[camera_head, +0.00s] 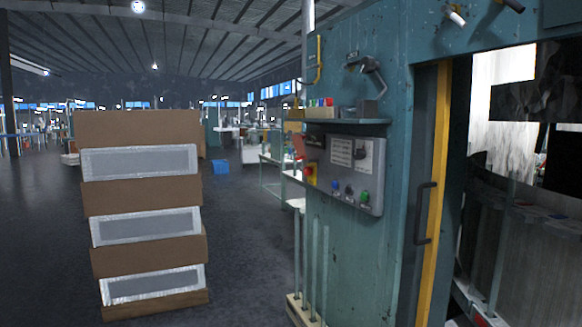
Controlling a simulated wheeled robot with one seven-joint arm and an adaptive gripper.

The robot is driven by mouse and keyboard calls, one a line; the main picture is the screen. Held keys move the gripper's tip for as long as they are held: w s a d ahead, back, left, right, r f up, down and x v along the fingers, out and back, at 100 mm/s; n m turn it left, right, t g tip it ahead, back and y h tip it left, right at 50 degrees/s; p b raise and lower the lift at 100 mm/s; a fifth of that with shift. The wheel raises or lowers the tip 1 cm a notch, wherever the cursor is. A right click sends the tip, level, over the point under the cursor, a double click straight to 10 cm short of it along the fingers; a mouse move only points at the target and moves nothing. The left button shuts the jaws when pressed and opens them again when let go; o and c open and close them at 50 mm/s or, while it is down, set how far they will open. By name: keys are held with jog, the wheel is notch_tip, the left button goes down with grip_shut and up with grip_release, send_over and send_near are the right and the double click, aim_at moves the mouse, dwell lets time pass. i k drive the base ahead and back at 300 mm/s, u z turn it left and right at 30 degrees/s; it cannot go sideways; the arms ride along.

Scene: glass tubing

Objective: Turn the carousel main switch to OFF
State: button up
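A grey control panel (345,172) is mounted on the teal wall of a large machine, right of centre. At its lower left is a red knob on a yellow plate (311,174), which looks like a main switch; its setting is too small to read. A dark knob (360,153) sits by white labels on the panel. Along the lower edge are a blue button (335,184), a dark control (349,190) and a green button (364,197). My gripper is not in view.
A shelf (350,119) with small items juts out above the panel. Upright glass tubes (325,268) stand in a base below it. A door handle (424,212) and yellow edge (435,190) are to the right. Stacked boxes (142,250) stand left; dark floor (245,260) between is clear.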

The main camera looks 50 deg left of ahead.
aim_at(307, 171)
jog(key=u, duration=1.45)
